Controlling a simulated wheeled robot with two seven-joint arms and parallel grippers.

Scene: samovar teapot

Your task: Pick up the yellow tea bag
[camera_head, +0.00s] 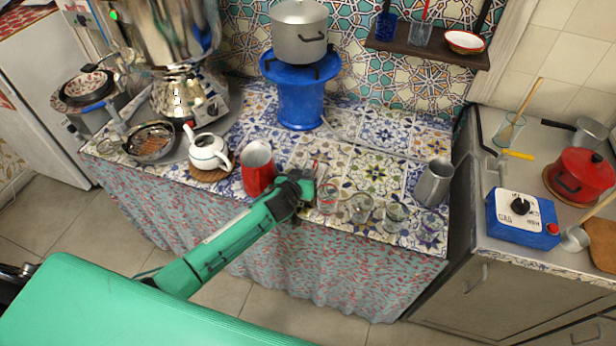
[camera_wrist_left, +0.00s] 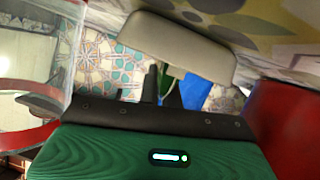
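I cannot pick out a yellow tea bag for certain in either view. My left gripper (camera_head: 305,184) is low over the front of the tiled counter, between the red canister (camera_head: 257,168) and a clear glass (camera_head: 328,198). In the left wrist view its dark fingertips (camera_wrist_left: 163,90) are close together, with a narrow gap and a thin green strip showing there. A cream, round-cornered object (camera_wrist_left: 180,46) lies just beyond them; I cannot tell whether they touch it. Whether the fingers grip anything is unclear. My right gripper is not in view.
The red canister (camera_wrist_left: 288,120) and a clear glass (camera_wrist_left: 30,75) flank the gripper in the wrist view. Several glasses and a metal cup (camera_head: 434,183) stand to the right. A white teapot (camera_head: 209,152) is at left. The tiled counter (camera_head: 375,170) is clear behind the glasses.

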